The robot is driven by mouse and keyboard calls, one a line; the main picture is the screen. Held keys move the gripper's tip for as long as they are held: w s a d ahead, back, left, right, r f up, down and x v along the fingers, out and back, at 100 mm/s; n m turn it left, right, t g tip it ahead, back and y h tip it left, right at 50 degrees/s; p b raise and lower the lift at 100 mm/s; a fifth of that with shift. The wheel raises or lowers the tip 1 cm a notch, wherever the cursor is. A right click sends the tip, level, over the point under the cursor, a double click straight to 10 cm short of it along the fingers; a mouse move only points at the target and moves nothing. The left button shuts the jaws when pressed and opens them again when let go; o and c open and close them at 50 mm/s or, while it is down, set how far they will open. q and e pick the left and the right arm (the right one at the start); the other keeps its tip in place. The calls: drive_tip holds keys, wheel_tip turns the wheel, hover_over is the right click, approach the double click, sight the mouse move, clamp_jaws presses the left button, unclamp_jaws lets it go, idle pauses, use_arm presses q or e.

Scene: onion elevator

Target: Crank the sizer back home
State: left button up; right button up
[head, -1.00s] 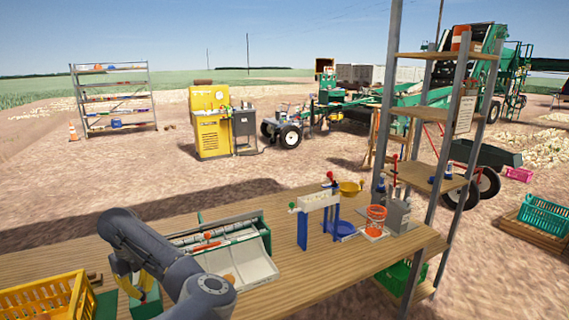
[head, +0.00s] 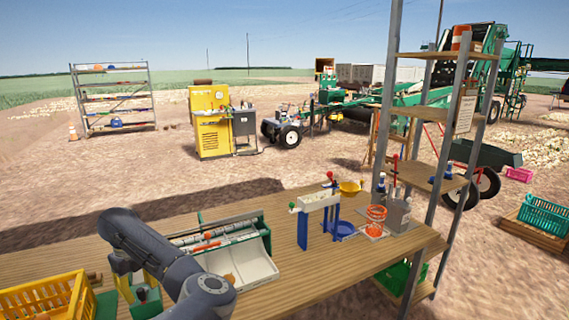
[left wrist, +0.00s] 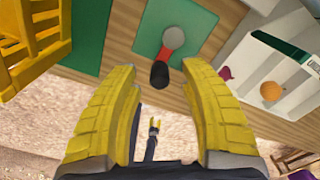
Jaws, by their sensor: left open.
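The sizer (head: 225,240) is a green-framed bench unit with rollers and a pale tray, standing on the wooden table. In the left wrist view, its pale tray (left wrist: 240,85) is at the right with a round orange onion (left wrist: 271,91) in it. A crank (left wrist: 173,38) with a grey and red hub and a black handle (left wrist: 160,74) sits over a green plate. My left gripper (left wrist: 158,72) is open, its yellow fingers on either side of the black handle; contact cannot be told. In the head view my grey arm partly hides it. My right gripper is not in view.
A yellow crate (head: 45,298) stands at the table's left end. A white and blue stand (head: 318,205), a red wire basket (head: 376,217) and a grey container (head: 397,212) stand at the right, near a shelf post (head: 441,160). Bare wood lies in front of them.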

sight(139, 290)
use_arm(q)
drive_tip(key=shift+r, duration=3.45)
